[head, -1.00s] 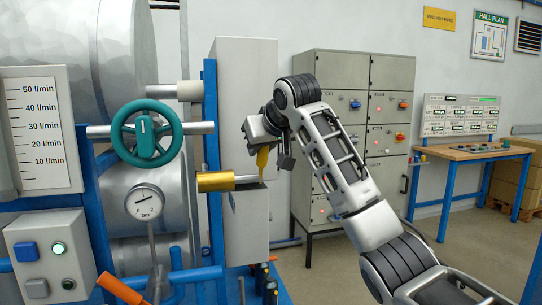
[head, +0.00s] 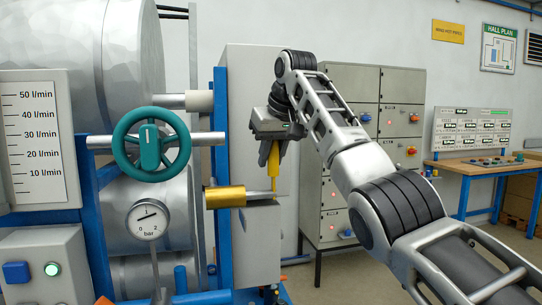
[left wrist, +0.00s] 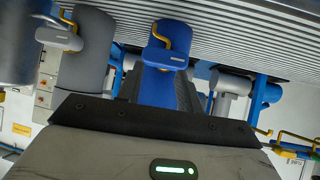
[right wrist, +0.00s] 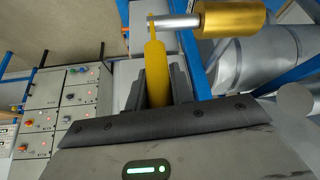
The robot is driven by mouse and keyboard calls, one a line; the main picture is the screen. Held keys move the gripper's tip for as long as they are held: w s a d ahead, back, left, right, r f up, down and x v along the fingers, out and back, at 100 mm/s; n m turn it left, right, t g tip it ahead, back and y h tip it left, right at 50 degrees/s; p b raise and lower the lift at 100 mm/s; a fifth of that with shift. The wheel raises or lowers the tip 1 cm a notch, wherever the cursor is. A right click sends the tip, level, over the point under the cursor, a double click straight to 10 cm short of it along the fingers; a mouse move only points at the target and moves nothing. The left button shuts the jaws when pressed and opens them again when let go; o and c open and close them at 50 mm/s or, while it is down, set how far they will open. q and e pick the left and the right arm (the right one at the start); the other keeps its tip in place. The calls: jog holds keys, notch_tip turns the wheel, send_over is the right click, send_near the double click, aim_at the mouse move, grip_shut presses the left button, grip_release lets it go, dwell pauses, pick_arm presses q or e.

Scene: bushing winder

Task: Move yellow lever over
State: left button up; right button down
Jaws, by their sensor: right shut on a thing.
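The yellow lever (head: 274,160) hangs between the fingers of my right gripper (head: 272,150) in the head view, with its thin end beside the tip of a metal rod. The rod comes out of a yellow cylinder (head: 225,196) on the pipe rack. In the right wrist view the lever (right wrist: 156,75) runs lengthwise between the two dark fingers (right wrist: 158,88), which are shut on it, and its thin end meets the rod near the yellow cylinder (right wrist: 235,18).
A teal handwheel (head: 151,146) and a round pressure gauge (head: 148,220) stand left of the lever. A tall grey box (head: 252,80) is right behind it. Grey cabinets (head: 350,90) and a wooden table (head: 490,165) stand further right, with open floor before them.

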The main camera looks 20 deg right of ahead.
jog(key=c, duration=1.2)
grip_release()
jog(key=shift+w+f, duration=0.1)
jog(key=shift+c, duration=0.2)
jog(key=v, duration=1.6)
